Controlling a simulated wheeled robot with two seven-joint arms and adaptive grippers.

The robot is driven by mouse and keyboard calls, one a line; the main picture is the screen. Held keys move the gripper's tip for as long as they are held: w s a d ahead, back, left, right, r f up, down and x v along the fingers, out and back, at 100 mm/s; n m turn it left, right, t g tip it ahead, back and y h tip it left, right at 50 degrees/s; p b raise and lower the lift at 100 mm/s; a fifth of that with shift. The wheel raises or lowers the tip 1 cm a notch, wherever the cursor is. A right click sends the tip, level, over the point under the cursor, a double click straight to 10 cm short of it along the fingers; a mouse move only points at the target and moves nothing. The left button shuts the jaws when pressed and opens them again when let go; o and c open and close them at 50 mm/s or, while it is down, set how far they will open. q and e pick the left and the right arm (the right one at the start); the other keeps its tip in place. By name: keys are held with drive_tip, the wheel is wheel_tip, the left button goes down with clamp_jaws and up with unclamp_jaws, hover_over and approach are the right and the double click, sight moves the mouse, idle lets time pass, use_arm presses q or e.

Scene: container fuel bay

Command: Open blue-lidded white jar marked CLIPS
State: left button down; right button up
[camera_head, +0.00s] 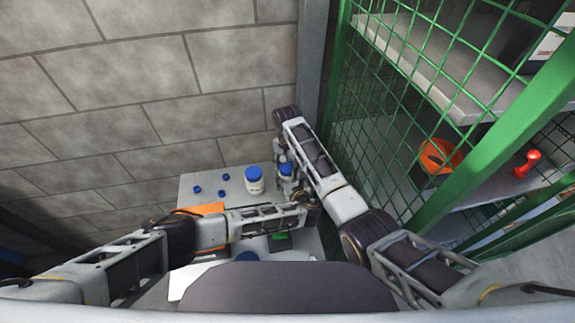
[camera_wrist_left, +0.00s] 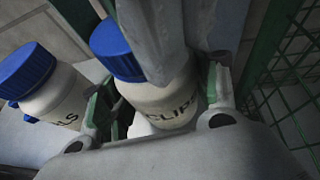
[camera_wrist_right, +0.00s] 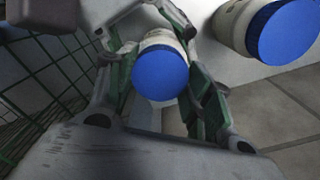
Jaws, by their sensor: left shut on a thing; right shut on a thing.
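The white jar marked CLIPS (camera_wrist_left: 172,108) stands in my left gripper (camera_wrist_left: 155,97), whose green-padded fingers are shut around its body. Its blue lid (camera_wrist_left: 118,50) is on top of the jar. In the right wrist view the lid (camera_wrist_right: 160,74) lies between the fingers of my right gripper (camera_wrist_right: 163,88), which is shut on it from above. In the head view the jar (camera_head: 286,171) is partly hidden by my right arm. I cannot tell whether the lid is loose.
A second blue-lidded white jar (camera_head: 254,181) stands close to the left, its label partly readable as "LS". Several small blue items (camera_head: 197,189) and an orange item (camera_head: 207,209) lie on the grey table. A green mesh fence (camera_head: 390,130) is close on the right; a block wall stands behind.

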drive_tip(key=shift+n, duration=0.4)
drive_tip(key=o, duration=1.1)
drive_tip(key=shift+r, duration=0.1)
drive_tip(key=shift+r, duration=2.2)
drive_tip(key=shift+r, duration=0.1)
